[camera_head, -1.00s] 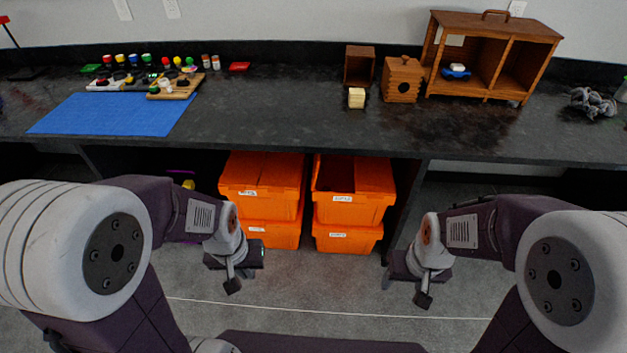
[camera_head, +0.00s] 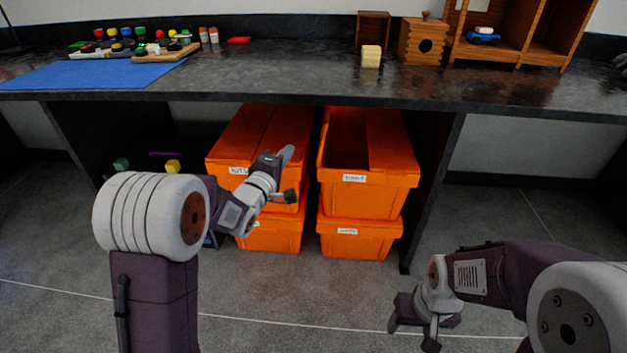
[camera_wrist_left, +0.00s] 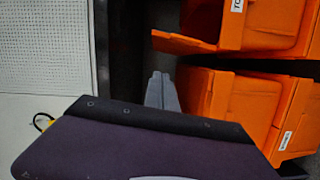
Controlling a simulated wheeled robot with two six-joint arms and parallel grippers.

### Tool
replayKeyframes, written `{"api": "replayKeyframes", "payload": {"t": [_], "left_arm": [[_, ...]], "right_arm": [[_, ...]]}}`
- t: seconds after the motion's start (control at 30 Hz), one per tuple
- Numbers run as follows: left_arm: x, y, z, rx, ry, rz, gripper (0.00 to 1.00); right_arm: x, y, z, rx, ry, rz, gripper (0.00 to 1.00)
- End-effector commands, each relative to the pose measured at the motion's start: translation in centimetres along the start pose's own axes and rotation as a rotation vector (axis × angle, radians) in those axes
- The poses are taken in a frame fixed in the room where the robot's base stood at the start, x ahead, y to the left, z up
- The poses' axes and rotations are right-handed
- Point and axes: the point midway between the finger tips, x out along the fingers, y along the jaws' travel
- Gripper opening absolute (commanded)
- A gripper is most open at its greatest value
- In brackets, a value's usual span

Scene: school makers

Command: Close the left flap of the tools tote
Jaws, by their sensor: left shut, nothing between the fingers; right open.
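The tools tote (camera_head: 368,200) is the orange upper tote on the right, under the workbench. Its right flap (camera_head: 390,140) lies closed, and the left half of its top is a dark opening. In the left wrist view, turned sideways, the tote (camera_wrist_left: 270,22) shows a label starting "TO". Its left flap (camera_wrist_left: 185,42) sticks out from the rim, standing open. My left gripper (camera_head: 287,155) is shut and empty, in front of the neighbouring left tote and left of the tools tote. Its closed fingers (camera_wrist_left: 162,92) appear apart from the flap. My right gripper (camera_head: 412,325) is open, low at the right.
The left upper tote (camera_head: 240,135) has its top covered. A lower orange tote (camera_head: 275,235) and another (camera_head: 360,240) sit beneath. The workbench (camera_head: 290,80) overhangs them, with a dark support panel (camera_head: 428,175) on the right. Floor in front is clear.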

Motion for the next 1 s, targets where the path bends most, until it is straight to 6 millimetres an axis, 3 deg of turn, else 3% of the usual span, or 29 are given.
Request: {"api": "replayKeyframes", "payload": {"t": [0.03, 0.07, 0.33, 0.47, 0.73, 0.83, 0.9, 1.0], "left_arm": [[0.1, -2.5, 0.3, -0.002, 0.001, -0.009, 0.0], [0.1, -2.9, 0.3, -0.003, 0.001, -0.011, 0.0], [0.4, -2.6, 0.2, -0.002, 0.002, -0.015, 0.0], [2.2, -2.3, 0.2, -0.003, 0.001, -0.017, 0.0], [8.0, -2.0, 0.1, -0.003, 0.001, -0.018, 0.0], [10.1, -2.6, 0.2, -0.001, 0.001, -0.014, 0.0], [10.5, -3.5, 1.6, -0.002, -0.001, -0.013, 0.0], [10.8, -3.4, 3.0, -0.002, -0.001, -0.013, 0.0]], "right_arm": [[2.1, 0.0, 0.2, 0.0, 0.001, 0.0, 0.61], [2.3, 0.0, 0.2, 0.0, 0.001, 0.0, 0.61], [1.6, 0.0, 0.1, 0.0, 0.001, 0.0, 0.61], [0.1, 0.0, 0.0, 0.0, 0.001, 0.0, 0.61], [-5.6, -0.1, -0.6, 0.0, 0.002, 0.0, 0.61], [-5.5, -0.1, -0.6, 0.0, 0.001, 0.0, 0.61], [-3.8, -0.1, -0.4, 0.0, 0.002, 0.0, 0.61], [-3.0, -0.1, -0.3, 0.0, 0.0, 0.0, 0.61]]}}
